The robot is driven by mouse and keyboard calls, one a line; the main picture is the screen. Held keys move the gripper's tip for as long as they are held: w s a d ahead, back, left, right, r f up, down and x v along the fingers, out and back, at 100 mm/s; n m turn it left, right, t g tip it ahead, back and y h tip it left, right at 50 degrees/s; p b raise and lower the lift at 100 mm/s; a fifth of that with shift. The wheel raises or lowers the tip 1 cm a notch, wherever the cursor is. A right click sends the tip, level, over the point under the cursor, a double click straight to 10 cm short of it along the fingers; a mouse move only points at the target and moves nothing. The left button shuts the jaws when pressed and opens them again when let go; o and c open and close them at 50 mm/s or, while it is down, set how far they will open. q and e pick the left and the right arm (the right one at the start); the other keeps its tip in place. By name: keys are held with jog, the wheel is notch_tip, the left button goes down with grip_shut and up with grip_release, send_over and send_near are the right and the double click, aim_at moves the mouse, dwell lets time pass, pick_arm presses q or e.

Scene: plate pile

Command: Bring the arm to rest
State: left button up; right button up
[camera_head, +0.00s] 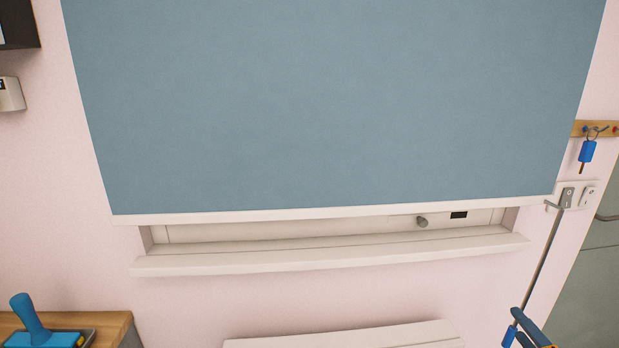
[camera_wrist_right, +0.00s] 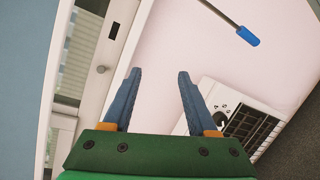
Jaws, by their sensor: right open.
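My right gripper (camera_head: 527,328) shows at the bottom right of the head view, partly cut off by the lower edge. In the right wrist view my right gripper (camera_wrist_right: 157,76) has its two blue fingers wide apart, with nothing between them. Pink wall and white window frame show beyond the fingers. My left gripper is in neither view. No plates show.
A blue blind (camera_head: 330,105) covers most of the window above a white sill (camera_head: 330,262). A thin rod with a blue end (camera_head: 509,336) hangs close to my right gripper; its blue end shows in the wrist view (camera_wrist_right: 248,36). A white radiator (camera_wrist_right: 222,100) is below.

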jog(key=s+d+f+m+g+h, duration=0.1)
jog(key=s+d+f+m+g, duration=0.25)
jog(key=f, duration=0.55)
jog(key=s+d+f+m+g+h, duration=0.25)
jog(key=s+f+m, duration=0.2)
jog(key=f, duration=0.45)
jog(key=s+a+f+m+g+y, duration=0.2)
jog(key=s+a+f+m+g, duration=0.15)
jog(key=s+f, duration=0.85)
jog(key=s+a+f+m+g+y, duration=0.1)
jog(key=s+a+f+m, duration=0.1)
jog(key=s+a+f, duration=0.3)
jog(key=s+a+f+m+g+y, duration=0.2)
jog(key=s+a+f, duration=0.3)
jog(key=a, duration=0.5)
jog(key=s+a+f+m+g+y, duration=0.1)
jog(key=s+a+f+m+g, duration=0.1)
jog(key=s+a+f, duration=0.3)
jog(key=s+a, duration=0.1)
jog(key=a, duration=0.2)
jog(key=shift+a+f, duration=0.2)
jog(key=shift+f, duration=0.15)
jog(key=shift+d+m+g, duration=0.1)
jog(key=shift+m+g, duration=0.15)
